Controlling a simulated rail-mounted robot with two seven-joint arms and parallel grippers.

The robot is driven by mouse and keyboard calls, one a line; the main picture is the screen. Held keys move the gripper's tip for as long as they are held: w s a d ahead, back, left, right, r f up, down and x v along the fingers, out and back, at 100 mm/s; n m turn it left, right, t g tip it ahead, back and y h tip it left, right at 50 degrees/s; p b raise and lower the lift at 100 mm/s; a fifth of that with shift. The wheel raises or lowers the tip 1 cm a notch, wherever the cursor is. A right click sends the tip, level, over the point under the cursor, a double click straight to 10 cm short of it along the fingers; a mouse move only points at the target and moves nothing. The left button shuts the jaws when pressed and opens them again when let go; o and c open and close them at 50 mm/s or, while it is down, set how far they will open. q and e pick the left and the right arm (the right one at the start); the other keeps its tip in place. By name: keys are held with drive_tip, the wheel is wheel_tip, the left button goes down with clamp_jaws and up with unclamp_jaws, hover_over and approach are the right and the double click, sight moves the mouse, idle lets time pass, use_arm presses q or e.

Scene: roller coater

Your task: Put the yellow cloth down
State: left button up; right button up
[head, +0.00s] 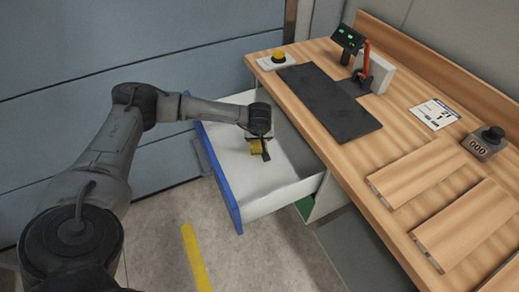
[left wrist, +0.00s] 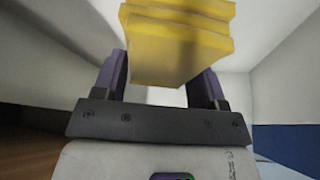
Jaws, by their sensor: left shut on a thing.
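The folded yellow cloth (head: 256,146) is between the fingers of my left gripper (head: 262,150) in the head view. In the left wrist view the cloth (left wrist: 180,45) shows as stacked yellow layers between the two dark fingers of the gripper (left wrist: 165,85). My left gripper is shut on it and is inside the open white drawer (head: 225,160) with the blue front. I cannot tell whether the cloth touches the drawer floor. My right gripper is not in view.
The wooden workbench (head: 340,150) stands right of the drawer, with a black mat (head: 325,105), a yellow button box (head: 278,58), a scanner on a stand (head: 348,38), a label sheet (head: 434,113) and wooden boards (head: 415,170). The drawer floor around the gripper looks clear.

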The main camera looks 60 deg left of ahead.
sight(259, 141)
use_arm(q)
wheel_tip(259, 141, down, 6)
drive_tip(key=shift+f+b, duration=0.15)
drive_tip(key=shift+b, duration=0.9)
drive_tip(key=o, duration=0.9)
drive_tip(key=shift+r, duration=0.3)
drive_tip(key=p+v, duration=0.4)
drive_tip(key=v, duration=0.7)
drive_tip(key=shift+d+r+p, duration=0.15)
drive_tip(key=shift+r+p, duration=0.15)
drive_tip(key=shift+p, duration=0.05)
